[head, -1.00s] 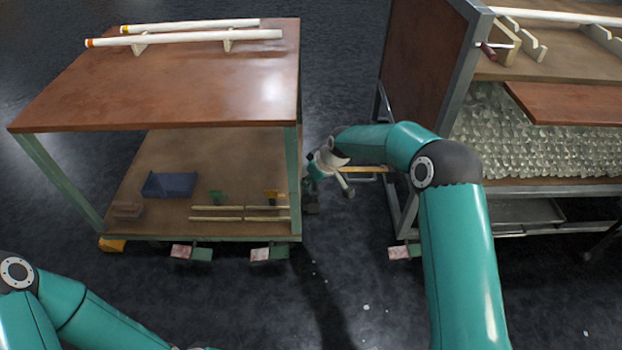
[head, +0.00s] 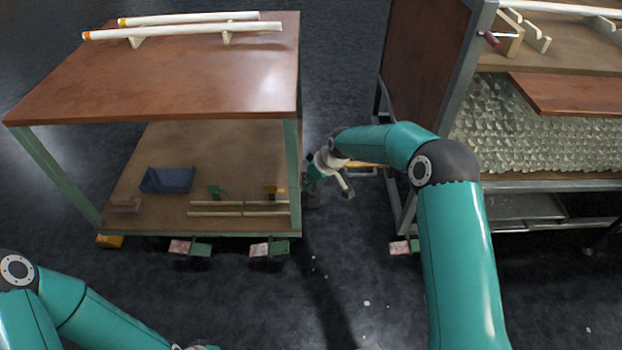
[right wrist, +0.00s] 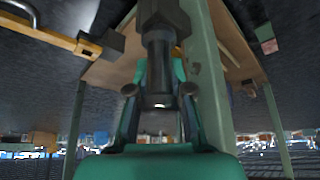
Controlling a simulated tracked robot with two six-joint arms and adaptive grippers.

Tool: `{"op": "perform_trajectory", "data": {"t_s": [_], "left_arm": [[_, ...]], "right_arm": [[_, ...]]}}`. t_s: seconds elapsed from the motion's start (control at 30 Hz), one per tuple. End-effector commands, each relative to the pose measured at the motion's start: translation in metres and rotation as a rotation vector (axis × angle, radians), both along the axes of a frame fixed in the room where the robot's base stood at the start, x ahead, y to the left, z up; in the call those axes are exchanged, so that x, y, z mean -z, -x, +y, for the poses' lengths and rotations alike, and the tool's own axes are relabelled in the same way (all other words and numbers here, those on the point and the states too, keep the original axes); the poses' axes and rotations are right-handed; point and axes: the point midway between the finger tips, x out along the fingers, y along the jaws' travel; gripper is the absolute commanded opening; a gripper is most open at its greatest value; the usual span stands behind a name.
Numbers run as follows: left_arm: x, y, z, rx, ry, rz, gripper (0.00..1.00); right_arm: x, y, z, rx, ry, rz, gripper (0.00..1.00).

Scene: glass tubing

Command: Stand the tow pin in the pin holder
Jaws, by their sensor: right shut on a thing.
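My right gripper (head: 311,190) is low beside the right front post of the left cart. In the right wrist view the right gripper (right wrist: 160,92) is shut on a dark, round-bodied piece with a pale end, which looks like the tow pin (right wrist: 158,65). At the top of that view, the pin meets a dark block (right wrist: 164,14), perhaps the pin holder. I cannot tell whether the pin is in it or just in front of it. In the head view the pin is too small to make out. Only part of my left arm shows at the lower left; its fingertips are out of frame.
The left cart (head: 200,85) carries glass tubes on top; a blue bin (head: 167,180) and rods lie on its lower shelf. A green post (right wrist: 205,75) stands close beside the right gripper. A yellow bar (head: 365,165) lies behind my right wrist. The right rack (head: 430,60) leaves a floor gap.

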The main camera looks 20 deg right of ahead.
Motion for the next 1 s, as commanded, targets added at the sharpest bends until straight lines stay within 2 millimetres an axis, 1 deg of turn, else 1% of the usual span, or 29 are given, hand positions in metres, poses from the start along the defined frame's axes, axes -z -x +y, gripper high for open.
{"op": "perform_trajectory", "data": {"t_s": [0.23, 0.27, 0.4, 0.43, 0.87, 1.0], "left_arm": [[0.0048, 0.0000, 0.0000, 0.000, 0.000, 0.000, 0.40], [0.0045, 0.0000, 0.0000, 0.000, 0.000, 0.000, 0.40], [0.0038, 0.0000, 0.0000, 0.000, 0.000, 0.000, 0.40], [0.0038, 0.0000, 0.0000, 0.000, 0.000, 0.000, 0.40], [0.0038, -0.0001, 0.0000, 0.000, 0.000, 0.000, 0.40], [0.0032, -0.0001, 0.0000, 0.000, 0.000, 0.000, 0.40]], "right_arm": [[0.0068, -0.0001, -0.0002, 0.000, 0.000, 0.000, 0.00], [0.0066, -0.0002, -0.0001, 0.000, 0.000, -0.001, 0.21], [0.0059, -0.0002, -0.0001, 0.000, 0.000, -0.001, 0.45], [0.0059, -0.0001, -0.0001, 0.000, 0.000, 0.000, 0.49], [0.0060, 0.0005, 0.0012, -0.002, -0.001, 0.002, 0.49], [0.0005, 0.0025, -0.0002, -0.001, 0.000, 0.000, 0.49]]}}
